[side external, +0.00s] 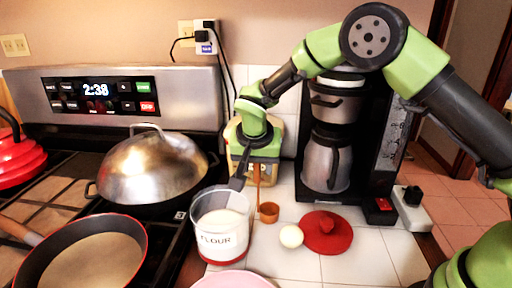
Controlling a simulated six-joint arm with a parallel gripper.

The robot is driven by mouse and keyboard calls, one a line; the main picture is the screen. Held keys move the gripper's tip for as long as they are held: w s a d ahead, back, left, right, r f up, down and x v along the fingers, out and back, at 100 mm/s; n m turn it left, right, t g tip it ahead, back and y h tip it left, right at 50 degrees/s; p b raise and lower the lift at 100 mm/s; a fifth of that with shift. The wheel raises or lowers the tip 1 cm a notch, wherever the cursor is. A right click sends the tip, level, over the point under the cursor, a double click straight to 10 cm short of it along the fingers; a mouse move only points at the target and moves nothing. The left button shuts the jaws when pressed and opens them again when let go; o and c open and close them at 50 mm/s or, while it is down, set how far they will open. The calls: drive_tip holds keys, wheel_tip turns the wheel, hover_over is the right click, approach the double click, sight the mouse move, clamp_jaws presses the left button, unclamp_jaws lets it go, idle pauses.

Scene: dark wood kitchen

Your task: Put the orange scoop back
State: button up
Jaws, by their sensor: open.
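The orange scoop (268,212) is on the white tiled counter, its cup low and its thin handle rising nearly upright. The clear flour canister (222,240), labelled FLOUR and open at the top with white flour inside, stands just left of the scoop. A round red lid (328,236) lies flat on the counter to the right. My gripper (246,181) points down beside the scoop's handle, above and behind the canister. It is open, and one dark finger shows clearly left of the handle. The other finger is hard to make out. I cannot tell whether a finger touches the handle.
A white egg-like ball (291,236) sits between scoop and lid. A pink bowl (235,281) is at the front edge. A coffee maker (328,160) stands behind right. A tan object (267,169) is behind my gripper. The stove with a covered wok (155,165) and pan (85,262) is left.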

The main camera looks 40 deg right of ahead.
drive_tip(key=s+r+n+y, duration=0.1)
drive_tip(key=s+r, duration=0.3)
drive_tip(key=r, duration=0.4)
drive_tip(key=s+r+y, duration=0.1)
drive_tip(key=s+r, duration=0.3)
drive_tip(key=r, duration=0.4)
drive_tip(key=s+d+r+n+t+y, duration=0.2)
drive_tip(key=s+n+t+y, duration=0.1)
drive_tip(key=s, duration=1.6)
drive_tip(key=shift+s+r+n+t, duration=0.15)
drive_tip(key=shift+s+n+t, duration=0.1)
drive_tip(key=shift+n+t, duration=0.25)
